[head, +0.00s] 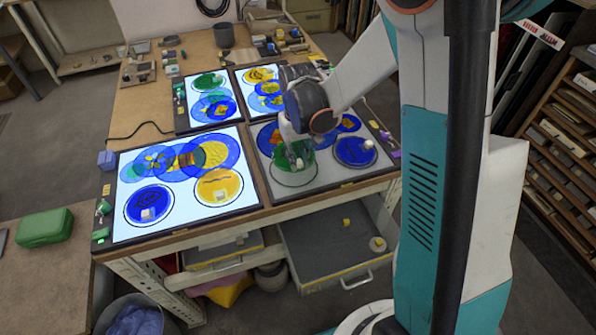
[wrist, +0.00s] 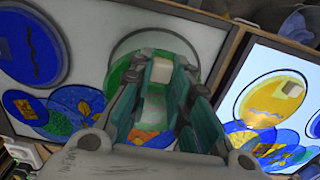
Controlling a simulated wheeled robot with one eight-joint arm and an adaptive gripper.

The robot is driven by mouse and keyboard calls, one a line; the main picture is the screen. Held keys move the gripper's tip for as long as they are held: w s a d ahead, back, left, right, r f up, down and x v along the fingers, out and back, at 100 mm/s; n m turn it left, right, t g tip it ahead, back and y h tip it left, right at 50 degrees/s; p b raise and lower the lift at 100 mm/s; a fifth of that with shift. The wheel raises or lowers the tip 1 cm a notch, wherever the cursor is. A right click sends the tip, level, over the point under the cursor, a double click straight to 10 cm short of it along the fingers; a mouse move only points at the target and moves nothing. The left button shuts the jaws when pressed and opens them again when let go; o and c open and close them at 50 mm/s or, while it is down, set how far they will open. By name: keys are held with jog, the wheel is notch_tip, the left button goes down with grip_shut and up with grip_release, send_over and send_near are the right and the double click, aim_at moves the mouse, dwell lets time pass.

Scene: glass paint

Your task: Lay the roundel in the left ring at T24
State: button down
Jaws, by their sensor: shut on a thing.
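The green roundel (head: 297,158) is over the dim front-right panel (head: 330,175). My gripper (head: 294,142) is shut on the pale block on its top; the wrist view shows the green roundel (wrist: 117,76) and the pale block (wrist: 154,107) between the fingers. The panel's left ring (head: 295,184) shows as a dark outline, its front part bare, with the roundel toward its back. In the wrist view the ring (wrist: 152,34) extends beyond the roundel. I cannot tell whether the roundel touches the panel. A blue roundel (head: 352,153) with a pale block fills the right ring. No T24 label is readable.
A lit panel (head: 130,175) at front left bears blue and yellow discs. Two more lit panels stand behind, the back-left one (head: 181,118) and the back-right one (head: 243,88). Overlapping blue discs (head: 270,137) lie behind my gripper. An open drawer (head: 318,265) juts out below the table.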

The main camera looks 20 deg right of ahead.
aim_at(298, 178)
jog(key=shift+f+b, duration=0.55)
jog(key=shift+f, duration=1.85)
jog(key=shift+f, duration=0.2)
jog(key=c, duration=1.5)
grip_release()
jog(key=shift+r, duration=0.15)
